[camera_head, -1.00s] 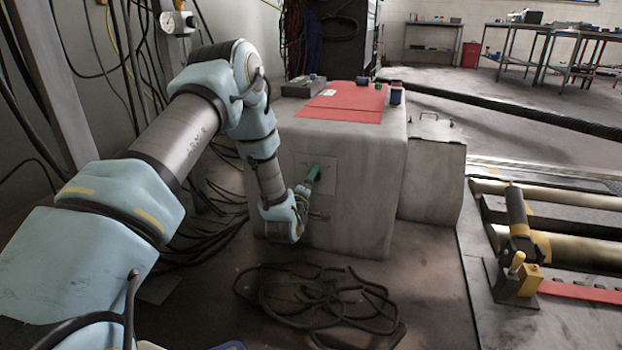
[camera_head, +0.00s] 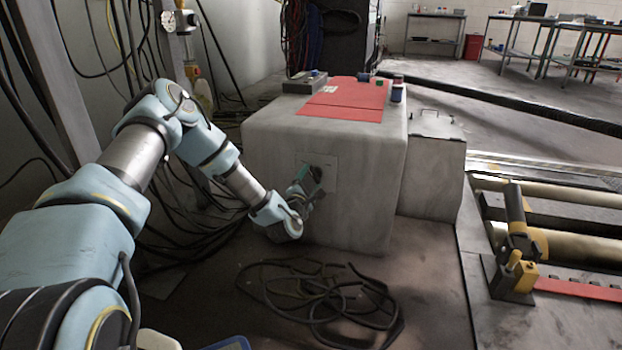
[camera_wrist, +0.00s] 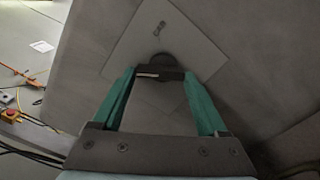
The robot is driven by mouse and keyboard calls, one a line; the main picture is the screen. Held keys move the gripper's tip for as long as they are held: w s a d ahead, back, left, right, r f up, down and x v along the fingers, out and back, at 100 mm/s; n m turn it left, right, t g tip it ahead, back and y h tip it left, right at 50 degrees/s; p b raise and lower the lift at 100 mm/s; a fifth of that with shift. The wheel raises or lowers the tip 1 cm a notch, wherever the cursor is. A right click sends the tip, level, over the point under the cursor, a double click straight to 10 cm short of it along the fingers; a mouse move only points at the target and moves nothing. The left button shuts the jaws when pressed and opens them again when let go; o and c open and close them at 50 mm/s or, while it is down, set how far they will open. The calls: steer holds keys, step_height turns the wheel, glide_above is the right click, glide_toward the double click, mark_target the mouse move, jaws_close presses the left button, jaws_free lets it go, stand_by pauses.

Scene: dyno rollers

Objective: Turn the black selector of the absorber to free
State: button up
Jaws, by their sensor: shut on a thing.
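The absorber is a big grey box (camera_head: 365,210) on the floor. A pale square plate (camera_wrist: 203,50) is on its side, and the black selector (camera_wrist: 160,72), a short bar on a round base, stands out from it. In the wrist view the bar lies across the gap between the green fingers of my gripper (camera_wrist: 159,76). The fingertips touch its two ends, so the gripper is shut on it. A small mark shows on the plate above the selector; I cannot read it. In the head view my gripper (camera_head: 308,180) partly hides the selector.
A red cloth (camera_head: 345,100) and small items lie on the box top. A lower grey box (camera_head: 430,180) adjoins it at right. Coiled black cable (camera_head: 320,300) lies on the floor in front. Rollers (camera_head: 580,242) and a yellow-black fixture (camera_head: 520,262) are at right.

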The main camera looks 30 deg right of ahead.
steer(key=shift+n, duration=1.2)
steer(key=shift+f, duration=0.1)
steer(key=o, duration=1.3)
steer(key=shift+c, duration=0.2)
steer(key=shift+s+a, duration=0.1)
steer(key=p+v, duration=0.3)
steer(key=v, duration=0.7)
steer(key=shift+s+a+p, duration=0.25)
steer(key=shift+p, duration=0.1)
